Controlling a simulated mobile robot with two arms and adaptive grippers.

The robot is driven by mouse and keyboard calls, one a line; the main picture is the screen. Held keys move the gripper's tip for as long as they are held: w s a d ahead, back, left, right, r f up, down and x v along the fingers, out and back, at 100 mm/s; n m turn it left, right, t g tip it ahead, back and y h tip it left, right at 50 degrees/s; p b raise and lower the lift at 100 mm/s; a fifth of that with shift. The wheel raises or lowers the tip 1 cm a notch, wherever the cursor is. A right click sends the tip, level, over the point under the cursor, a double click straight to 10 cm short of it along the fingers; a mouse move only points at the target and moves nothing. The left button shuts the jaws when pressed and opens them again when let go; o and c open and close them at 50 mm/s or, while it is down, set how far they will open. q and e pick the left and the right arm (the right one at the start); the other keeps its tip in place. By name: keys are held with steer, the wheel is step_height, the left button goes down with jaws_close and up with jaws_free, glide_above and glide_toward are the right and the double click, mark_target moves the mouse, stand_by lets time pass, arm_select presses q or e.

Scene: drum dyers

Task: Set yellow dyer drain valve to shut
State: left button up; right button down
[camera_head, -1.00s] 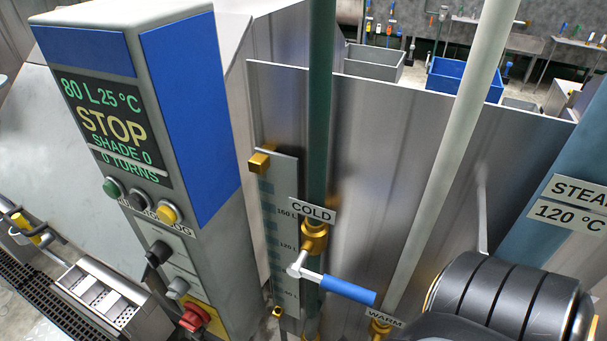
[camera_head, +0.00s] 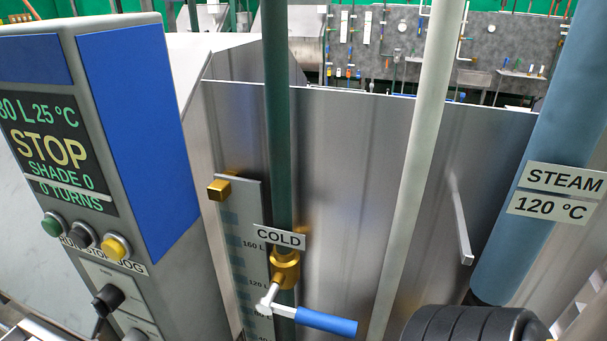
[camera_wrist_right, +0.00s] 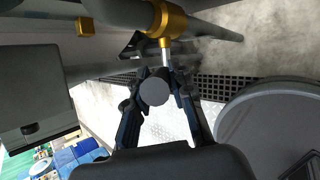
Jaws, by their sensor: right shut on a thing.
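In the right wrist view, a brass-coloured valve body (camera_wrist_right: 170,20) sits on a grey pipe at the top. A short metal stem runs from it to a handle with a round grey end (camera_wrist_right: 154,92). My right gripper (camera_wrist_right: 160,80) is shut on this handle, with one dark finger on each side. The handle's length is hidden behind its end, so its exact angle is unclear. The head view does not show this valve or my right gripper. My left gripper is in neither view.
In the head view, a control panel (camera_head: 60,150) reads STOP at the left. A cold valve with a blue lever (camera_head: 325,322) hangs below the COLD label (camera_head: 279,238). A blue steam pipe (camera_head: 550,130) stands right. A floor grate (camera_wrist_right: 240,86) shows in the wrist view.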

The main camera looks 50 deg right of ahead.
steer(key=c, duration=1.1)
jaws_free()
steer(key=shift+c, duration=0.2)
steer(key=d+v, duration=0.1)
steer(key=v, duration=0.6)
steer(key=shift+s+a+r, duration=0.15)
steer(key=shift+s+a, duration=0.05)
steer(key=shift+a, duration=0.25)
